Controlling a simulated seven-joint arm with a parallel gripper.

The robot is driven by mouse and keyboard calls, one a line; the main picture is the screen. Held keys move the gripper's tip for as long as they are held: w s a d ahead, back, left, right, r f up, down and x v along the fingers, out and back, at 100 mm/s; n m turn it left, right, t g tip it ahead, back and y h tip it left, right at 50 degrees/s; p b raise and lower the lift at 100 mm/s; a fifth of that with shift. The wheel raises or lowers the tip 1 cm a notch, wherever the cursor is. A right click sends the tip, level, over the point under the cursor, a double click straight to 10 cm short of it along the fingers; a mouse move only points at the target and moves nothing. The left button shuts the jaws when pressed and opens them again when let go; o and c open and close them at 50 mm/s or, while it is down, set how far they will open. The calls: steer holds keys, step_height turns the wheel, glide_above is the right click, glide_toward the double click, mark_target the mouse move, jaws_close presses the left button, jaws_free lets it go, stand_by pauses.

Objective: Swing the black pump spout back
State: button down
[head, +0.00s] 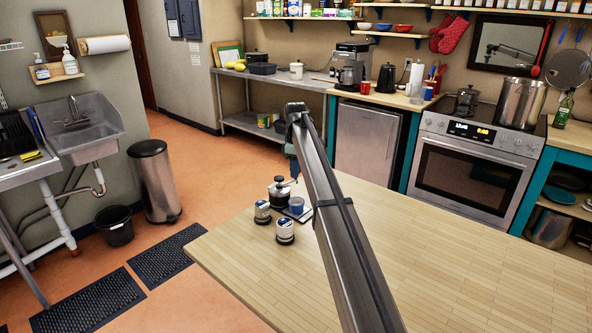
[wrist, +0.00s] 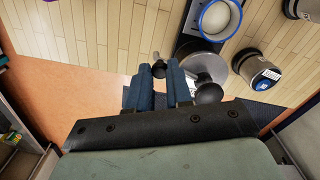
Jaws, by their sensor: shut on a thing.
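A silver and black lidded pot (head: 279,191) with a black knob on top stands at the table's far left corner. In the wrist view its round metal top (wrist: 201,63) and black knob (wrist: 208,93) are just right of my fingers. My gripper (wrist: 160,76) has its blue fingers close together on a small dark knobbed part (wrist: 158,58), whose end shows just past the fingertips. I cannot tell whether this part is the pump spout or how it joins the pot. In the head view my gripper (head: 291,166) is beside the pot, mostly hidden by my arm.
A blue-rimmed cup (head: 297,204) stands on a small dark scale (wrist: 189,45) beside the pot. Two labelled jars (head: 263,212) (head: 285,231) stand close in front. The wooden table (head: 450,260) is bare to the right. A pump bottle (head: 68,60) stands on the sink shelf.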

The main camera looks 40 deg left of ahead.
steer(key=c, duration=1)
jaws_free()
steer(key=shift+r, duration=0.1)
step_height(320, 180, up, 14)
steer(key=shift+f, duration=0.15)
